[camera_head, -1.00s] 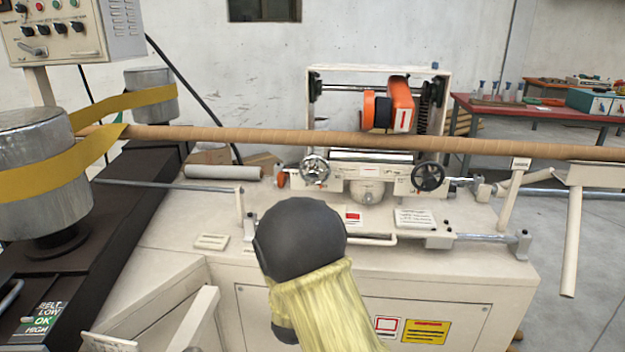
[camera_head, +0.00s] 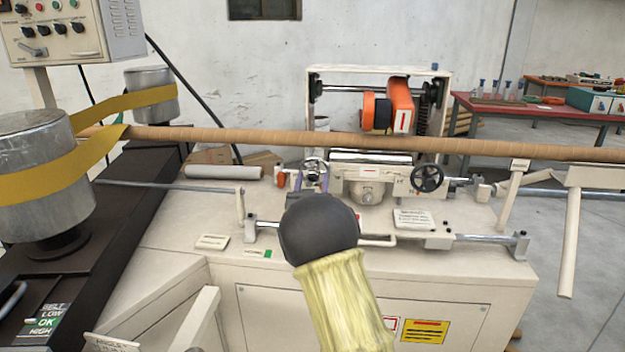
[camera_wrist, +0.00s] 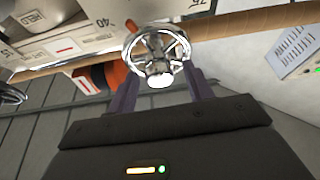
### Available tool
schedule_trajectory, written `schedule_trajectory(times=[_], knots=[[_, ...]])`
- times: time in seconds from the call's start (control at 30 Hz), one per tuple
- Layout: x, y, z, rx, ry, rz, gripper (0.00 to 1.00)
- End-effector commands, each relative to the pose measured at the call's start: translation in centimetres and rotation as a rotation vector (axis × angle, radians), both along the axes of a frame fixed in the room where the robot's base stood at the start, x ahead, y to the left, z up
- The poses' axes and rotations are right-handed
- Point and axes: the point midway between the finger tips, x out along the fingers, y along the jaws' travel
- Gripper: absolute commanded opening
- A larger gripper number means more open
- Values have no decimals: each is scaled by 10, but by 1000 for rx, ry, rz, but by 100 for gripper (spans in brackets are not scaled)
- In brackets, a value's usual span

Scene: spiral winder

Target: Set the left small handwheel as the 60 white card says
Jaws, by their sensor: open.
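The left small handwheel (camera_head: 316,166) is a bright metal wheel at the left front of the cream winder carriage. It shows large in the wrist view (camera_wrist: 158,46), with a hub and spokes. My gripper (camera_head: 312,180) is at this wheel with its purple fingers apart. In the wrist view my gripper (camera_wrist: 158,78) has one finger on each side of the wheel's hub region; I cannot tell whether they touch the rim. A white card (camera_head: 414,219) with small dark text lies on the bench right of my wrist. Its text is unreadable. My dark wrist hides the bench below the wheel.
A black handwheel (camera_head: 430,178) sits to the right on the same carriage. The long brown tube (camera_head: 250,138) crosses behind and above the wheels. An orange and black unit (camera_head: 400,105) stands above it. A horizontal rail (camera_head: 470,237) runs along the bench front.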

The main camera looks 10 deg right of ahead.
Motion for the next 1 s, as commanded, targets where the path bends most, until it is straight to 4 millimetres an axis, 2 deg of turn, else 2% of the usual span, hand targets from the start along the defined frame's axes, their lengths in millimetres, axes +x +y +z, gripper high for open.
schedule_trajectory(times=[0.37,0.5,0.6,1.0], knots=[[5,-2,2,0,1,0,49],[5,-2,2,0,1,0,22],[5,-1,2,0,1,0,7],[5,-1,0,56,-20,2,7]])
